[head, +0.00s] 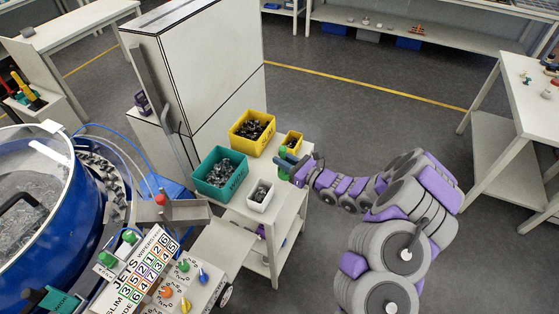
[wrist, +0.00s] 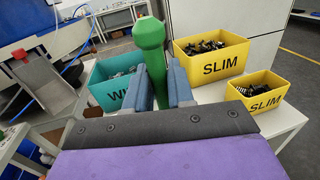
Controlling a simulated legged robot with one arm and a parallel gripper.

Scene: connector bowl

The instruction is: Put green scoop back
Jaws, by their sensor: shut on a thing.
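The green scoop (wrist: 151,52) stands upright between the jaws of my gripper (wrist: 163,92) in the wrist view. My gripper is shut on its handle, just in front of the bins. In the head view the scoop (head: 282,152) is a small green shape at my gripper (head: 288,163), over the right side of the bin table. The scoop's lower end is hidden behind my gripper in the wrist view.
The table holds a teal bin (head: 205,180), a large yellow bin (head: 235,141), a small yellow bin (head: 295,137) and a white bin (head: 253,204), all with dark or metal parts. A blue bowl feeder (head: 60,235) stands left. A white cabinet (head: 225,50) stands behind.

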